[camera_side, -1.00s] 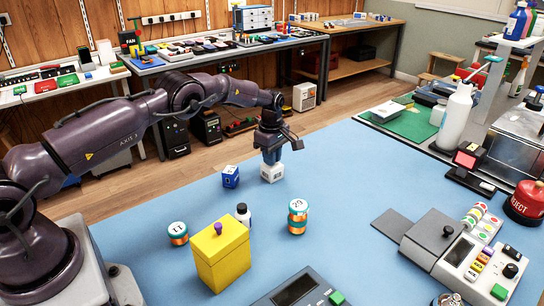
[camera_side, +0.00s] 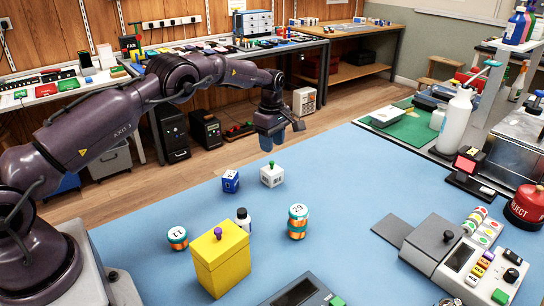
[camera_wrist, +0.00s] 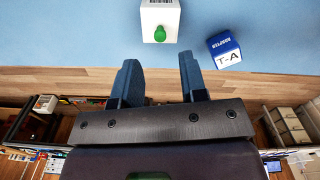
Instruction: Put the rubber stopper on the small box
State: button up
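The small white box (camera_side: 272,177) sits on the blue mat. A small green piece, which looks like the rubber stopper (camera_side: 271,163), rests on top of it. The wrist view shows the white box (camera_wrist: 160,14) at the top edge, with the green stopper (camera_wrist: 160,34) on it. My gripper (camera_side: 284,130) is raised above and behind the box, clear of it. In the wrist view its two blue fingers (camera_wrist: 160,76) are spread apart with nothing between them.
A blue-and-white box (camera_side: 230,181) marked T-A stands just left of the white box. Closer are a yellow box (camera_side: 221,262) with a purple knob, a black-capped bottle (camera_side: 243,219) and round tins (camera_side: 298,221). The mat's right middle is clear.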

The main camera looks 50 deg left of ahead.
notch_tip(320, 180, up, 6)
jog(key=f, duration=0.1)
notch_tip(320, 180, up, 14)
jog(key=m+t, duration=0.2)
jog(key=m, duration=0.3)
send_over(272, 162)
jog(key=s+d, duration=0.4)
jog(key=s, duration=0.1)
jog(key=s+d+r+m+t, duration=0.1)
jog(key=s+d+r+m, duration=0.4)
jog(key=s+r, duration=0.3)
jog(key=s+d+f+m+t, duration=0.1)
jog(key=s+d+m, duration=0.2)
jog(key=s, duration=0.8)
jog(key=s+d+f+m+t, duration=0.1)
jog(key=s+d+f+m, duration=0.1)
jog(key=s+m, duration=0.5)
jog(key=s+d, duration=0.1)
jog(key=s, duration=0.4)
jog(key=shift+s+f+m+t, duration=0.15)
jog(key=shift+f+m+t, duration=0.1)
jog(key=shift+m+t, duration=0.05)
